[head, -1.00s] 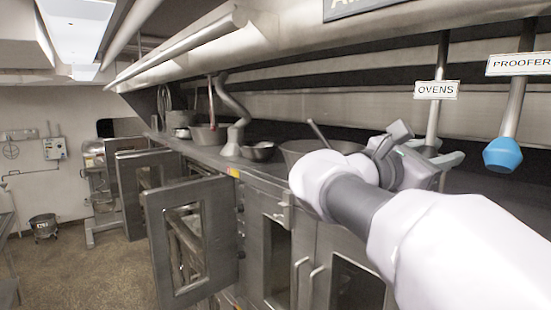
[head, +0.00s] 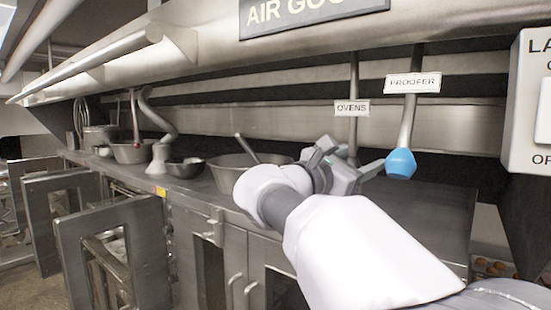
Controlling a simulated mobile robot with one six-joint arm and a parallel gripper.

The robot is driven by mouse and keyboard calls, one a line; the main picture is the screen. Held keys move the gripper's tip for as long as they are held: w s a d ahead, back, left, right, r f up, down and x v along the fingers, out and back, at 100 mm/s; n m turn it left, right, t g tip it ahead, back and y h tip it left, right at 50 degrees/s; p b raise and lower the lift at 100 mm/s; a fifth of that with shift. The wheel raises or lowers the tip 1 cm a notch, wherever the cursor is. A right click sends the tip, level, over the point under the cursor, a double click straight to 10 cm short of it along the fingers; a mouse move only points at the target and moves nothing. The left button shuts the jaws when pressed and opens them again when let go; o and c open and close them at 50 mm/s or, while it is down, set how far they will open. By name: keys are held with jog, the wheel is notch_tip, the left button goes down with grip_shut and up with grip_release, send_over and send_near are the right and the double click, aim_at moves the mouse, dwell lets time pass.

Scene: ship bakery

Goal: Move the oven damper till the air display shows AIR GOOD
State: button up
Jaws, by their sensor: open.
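The air display (head: 315,14) on the hood is cut by the top edge; its visible letters read "AIR GOO". The oven damper (head: 353,82) is a metal rod hanging from the hood with an OVENS label. Its lower end is hidden behind my gripper (head: 362,168). My gripper is open at that lower end; I cannot tell whether it touches the rod. The proofer damper (head: 407,128), labelled PROOFER, hangs just to the right, with a blue knob (head: 400,163) close to my fingertips.
A large pot (head: 232,172) and a smaller bowl (head: 187,168) stand on the counter left of my gripper. Oven doors (head: 72,240) stand open at the left. A white switch box (head: 525,140) is at the far right. The counter right of my arm looks clear.

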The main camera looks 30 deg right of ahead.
jog(key=s+a+f+b, duration=0.2)
jog(key=a, duration=1.5)
jog(key=shift+s+f, duration=0.15)
